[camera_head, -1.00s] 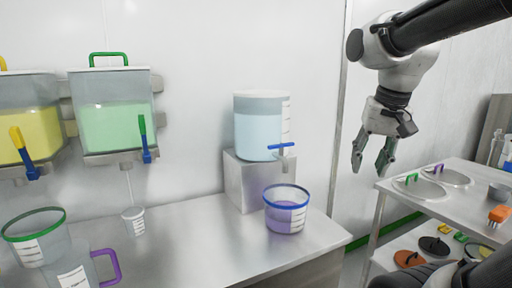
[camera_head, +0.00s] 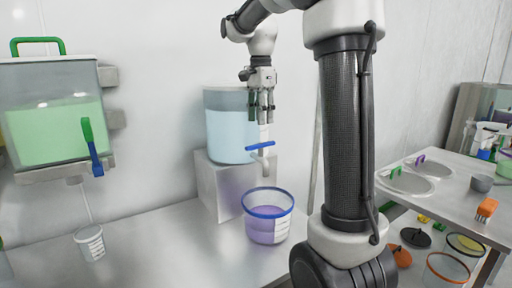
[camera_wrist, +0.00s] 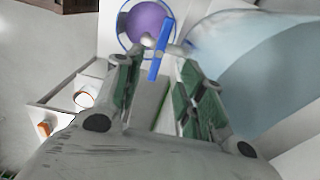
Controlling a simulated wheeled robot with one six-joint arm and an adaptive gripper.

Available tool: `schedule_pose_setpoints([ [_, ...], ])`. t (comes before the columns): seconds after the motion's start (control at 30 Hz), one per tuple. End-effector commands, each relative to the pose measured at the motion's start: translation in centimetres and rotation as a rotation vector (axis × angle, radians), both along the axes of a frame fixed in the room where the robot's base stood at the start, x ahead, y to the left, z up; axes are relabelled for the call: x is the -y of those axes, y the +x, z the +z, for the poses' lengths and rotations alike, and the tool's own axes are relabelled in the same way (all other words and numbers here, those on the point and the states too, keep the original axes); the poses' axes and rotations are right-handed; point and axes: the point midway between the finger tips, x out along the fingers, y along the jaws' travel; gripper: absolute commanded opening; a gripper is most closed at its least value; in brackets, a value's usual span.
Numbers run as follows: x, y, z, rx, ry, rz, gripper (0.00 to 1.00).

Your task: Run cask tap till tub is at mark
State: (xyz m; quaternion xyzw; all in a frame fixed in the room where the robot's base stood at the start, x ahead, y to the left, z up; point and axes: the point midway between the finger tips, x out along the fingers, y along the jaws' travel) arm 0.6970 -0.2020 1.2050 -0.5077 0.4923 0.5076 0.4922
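The cask (camera_head: 230,130), a clear vessel of pale blue liquid, stands on a metal block (camera_head: 222,188). Its tap has a blue bar handle (camera_head: 260,146), which lies crosswise in the head view and also shows in the wrist view (camera_wrist: 160,50). The clear tub (camera_head: 268,228) with a blue rim, purple liquid and a white scale label stands below the tap; it is also in the wrist view (camera_wrist: 147,22). I see no stream from the spout. My gripper (camera_head: 262,120) is just above the handle, open and empty, its fingers (camera_wrist: 160,75) either side of the handle's line.
At left a hopper of green liquid (camera_head: 50,130) hangs on the wall above a small white cup (camera_head: 90,243). The steel bench (camera_head: 170,250) is clear between cup and tub. At right a cart (camera_head: 450,200) carries lids and tools.

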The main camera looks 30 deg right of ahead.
Motion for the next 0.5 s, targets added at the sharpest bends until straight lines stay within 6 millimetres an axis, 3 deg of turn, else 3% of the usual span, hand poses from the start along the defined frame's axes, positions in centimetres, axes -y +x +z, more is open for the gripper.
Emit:
schedule_pose_setpoints([
  [0.3,0.0,-0.1,-6.6,-0.005,0.001,0.002,0.39],
  [0.5,0.0,-0.1,-9.6,-0.003,0.0,0.003,0.39],
])
